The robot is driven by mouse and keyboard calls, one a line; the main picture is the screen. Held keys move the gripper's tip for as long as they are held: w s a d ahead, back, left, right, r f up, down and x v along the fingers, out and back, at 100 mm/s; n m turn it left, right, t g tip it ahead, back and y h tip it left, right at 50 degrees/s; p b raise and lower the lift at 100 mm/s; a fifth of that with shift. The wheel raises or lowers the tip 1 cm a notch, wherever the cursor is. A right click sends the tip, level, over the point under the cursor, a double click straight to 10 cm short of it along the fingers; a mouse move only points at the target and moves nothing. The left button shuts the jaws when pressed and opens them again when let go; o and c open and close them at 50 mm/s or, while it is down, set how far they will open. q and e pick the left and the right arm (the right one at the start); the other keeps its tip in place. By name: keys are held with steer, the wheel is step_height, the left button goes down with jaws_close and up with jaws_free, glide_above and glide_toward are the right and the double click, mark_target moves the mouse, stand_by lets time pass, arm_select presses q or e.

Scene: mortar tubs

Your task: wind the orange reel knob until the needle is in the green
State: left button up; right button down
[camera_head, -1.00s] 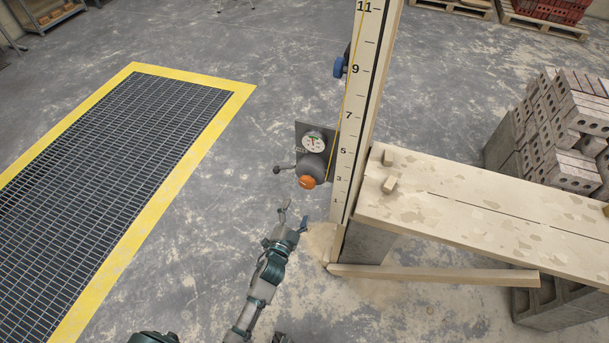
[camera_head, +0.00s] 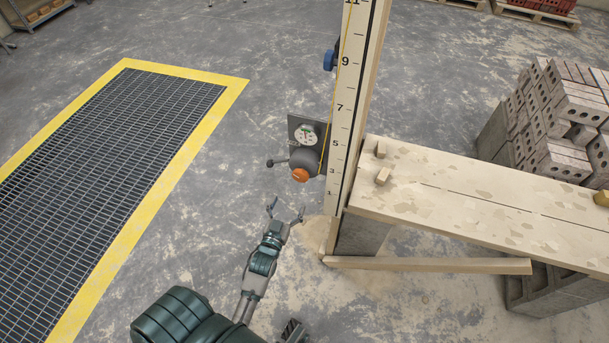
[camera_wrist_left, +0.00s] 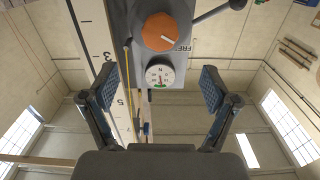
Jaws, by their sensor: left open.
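The orange reel knob (camera_head: 300,175) sits on the front of a grey reel housing, below a round white gauge (camera_head: 306,134), at the foot of the measuring board. In the left wrist view the knob (camera_wrist_left: 160,32) shows a pale line, and the gauge (camera_wrist_left: 160,75) has a green arc and a red mark. The needle is too small to read surely. My left gripper (camera_head: 286,212) is open and empty, below and in front of the knob, apart from it. Its spread fingers (camera_wrist_left: 158,95) frame the gauge in the wrist view. A dark ribbed part (camera_head: 293,332) at the bottom edge may be my right gripper.
A crank handle (camera_head: 278,162) sticks out left of the housing. The upright measuring board (camera_head: 345,120) with a blue knob (camera_head: 329,60) stands beside a plank bench (camera_head: 450,195). A wooden brace (camera_head: 430,265) lies low at right. The floor left of the reel is clear.

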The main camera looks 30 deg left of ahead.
mark_target(300, 178)
arm_select(q)
steer(key=b+x, duration=0.1)
steer(key=x, duration=1)
steer(key=shift+w+a+f, duration=0.1)
steer(key=shift+w+a, duration=0.15)
steer(key=shift+w, duration=0.55)
arm_select(e)
steer(key=shift+s+d+r, duration=0.1)
steer(key=shift+s+r, duration=0.05)
steer(key=shift+r, duration=1.2)
steer(key=shift+s+d+r, duration=0.1)
steer(key=shift+s+r, duration=0.05)
steer(key=shift+r, duration=1.15)
arm_select(q)
steer(key=c, duration=1.2)
steer(key=m+p, duration=0.2)
steer(key=m, duration=0.2)
steer(key=shift+m, duration=0.3)
arm_select(e)
step_height(300, 178, down, 8)
steer(key=shift+w+a, duration=0.15)
